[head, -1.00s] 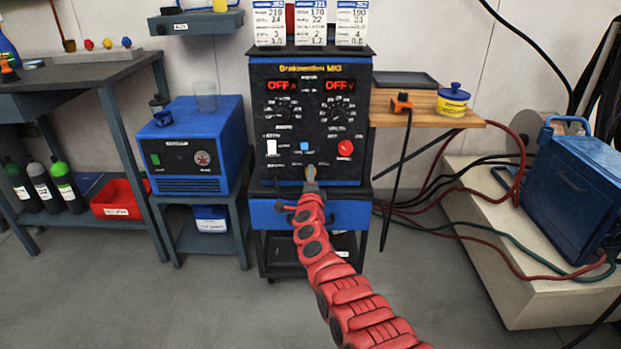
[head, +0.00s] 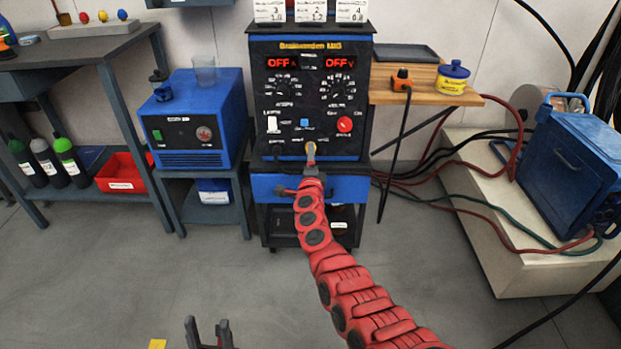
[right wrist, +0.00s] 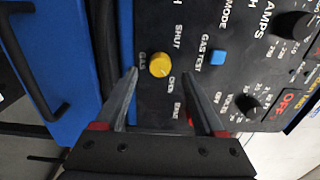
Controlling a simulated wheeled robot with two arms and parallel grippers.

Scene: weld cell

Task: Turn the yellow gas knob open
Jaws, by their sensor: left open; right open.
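My left gripper (head: 207,328) is open and empty over the floor at the bottom edge.
A blue gas test button (right wrist: 218,57) and black dials lie close to the knob. A blue box unit (head: 195,120) stands left of the welder. A wooden shelf (head: 430,95) and hoses are on the right. The floor in front is mostly clear.

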